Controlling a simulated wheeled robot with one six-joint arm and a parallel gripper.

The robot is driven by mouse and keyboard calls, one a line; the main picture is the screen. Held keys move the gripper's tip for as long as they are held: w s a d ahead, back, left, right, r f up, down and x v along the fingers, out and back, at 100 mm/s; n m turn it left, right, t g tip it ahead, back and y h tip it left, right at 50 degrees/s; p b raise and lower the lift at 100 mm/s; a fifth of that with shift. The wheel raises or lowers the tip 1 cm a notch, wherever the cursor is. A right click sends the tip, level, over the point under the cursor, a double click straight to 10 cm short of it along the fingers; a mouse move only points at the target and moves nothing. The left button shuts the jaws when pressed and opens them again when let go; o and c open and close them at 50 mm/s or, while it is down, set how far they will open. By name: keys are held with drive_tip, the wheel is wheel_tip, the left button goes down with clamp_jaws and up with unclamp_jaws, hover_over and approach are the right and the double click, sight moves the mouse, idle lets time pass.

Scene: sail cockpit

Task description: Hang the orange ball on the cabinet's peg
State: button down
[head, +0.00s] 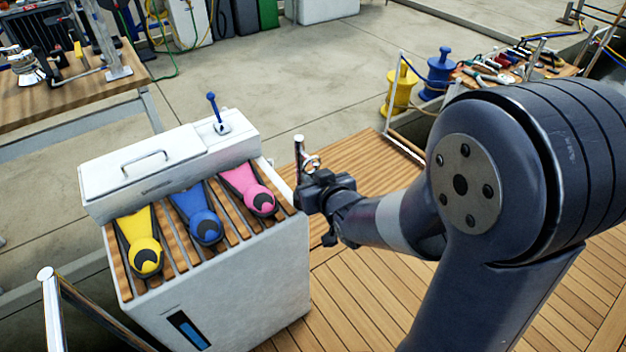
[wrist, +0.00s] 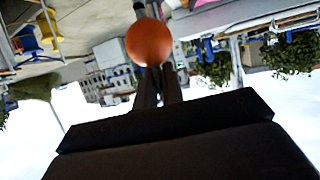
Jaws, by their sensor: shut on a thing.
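The orange ball (wrist: 149,43) shows in the wrist view at the tips of my gripper (wrist: 158,84), whose dark fingers are shut on it. In the head view my gripper (head: 309,191) is just off the right side of the white cabinet (head: 265,265). The ball cannot be clearly made out there; a small shiny ring shows just above the gripper. An upright blue peg with a round tip (head: 214,108) stands on a small white base on the cabinet's back top, left of and apart from my gripper.
Yellow (head: 140,235), blue (head: 192,210) and pink fins (head: 243,185) lie on the cabinet's slatted top. A silver post (head: 298,150) rises close behind my gripper. A tool table stands back left. Yellow and blue bollards stand back right. Wooden deck lies right of the cabinet.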

idle(0.4)
drive_tip(key=c, duration=1.5)
unclamp_jaws()
drive_tip(key=shift+o, duration=0.2)
drive_tip(key=p+v, duration=0.2)
drive_tip(key=v, duration=0.8)
drive_tip(key=shift+s+d, duration=0.15)
drive_tip(key=shift+s, duration=0.2)
drive_tip(key=shift+w, duration=0.1)
